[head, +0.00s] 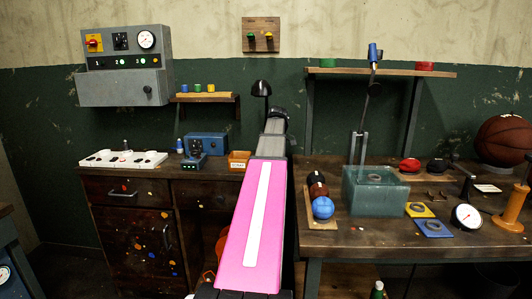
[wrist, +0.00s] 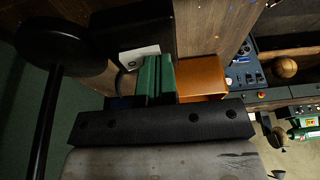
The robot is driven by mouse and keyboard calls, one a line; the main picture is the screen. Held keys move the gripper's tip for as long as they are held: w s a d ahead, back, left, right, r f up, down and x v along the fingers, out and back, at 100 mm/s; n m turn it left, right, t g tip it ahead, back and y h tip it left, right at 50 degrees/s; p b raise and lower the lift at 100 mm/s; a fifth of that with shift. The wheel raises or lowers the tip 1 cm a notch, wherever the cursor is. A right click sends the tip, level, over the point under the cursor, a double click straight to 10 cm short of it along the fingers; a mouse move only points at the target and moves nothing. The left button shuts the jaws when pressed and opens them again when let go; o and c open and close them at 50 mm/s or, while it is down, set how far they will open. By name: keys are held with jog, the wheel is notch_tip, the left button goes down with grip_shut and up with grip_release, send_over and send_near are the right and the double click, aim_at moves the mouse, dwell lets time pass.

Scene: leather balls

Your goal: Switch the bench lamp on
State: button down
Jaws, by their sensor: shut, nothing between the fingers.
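The bench lamp (head: 262,89) has a black domed shade on a thin dark stem. It stands at the back of the left bench in the head view, its base hidden behind my arm. No glow shows from it. In the wrist view its round dark shade (wrist: 62,45) and stem fill the left side. My gripper (head: 279,113) is just right of the stem in the head view, partly hidden by my arm. In the wrist view my gripper (wrist: 155,75) shows green fingers together, with nothing between them. A pale plate (wrist: 138,54) lies beyond the fingers; I cannot tell whether it carries a switch.
An orange box (wrist: 201,77) is close right of my fingers, also visible in the head view (head: 239,159). A blue control box (head: 206,143) stands left of it. A wooden shelf (head: 207,98) hangs above. The right bench holds balls and a translucent block (head: 376,189).

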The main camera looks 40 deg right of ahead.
dwell(0.3)
jog(key=shift+w+d+r, duration=0.3)
jog(key=shift+w+d, duration=0.15)
jog(key=shift+w, duration=0.05)
jog(key=shift+r, duration=0.25)
jog(key=s+a+v, duration=0.1)
jog(key=a+v, duration=0.1)
jog(key=v, duration=1.1)
jog(key=shift+s+r, duration=0.2)
jog(key=shift+s, duration=0.1)
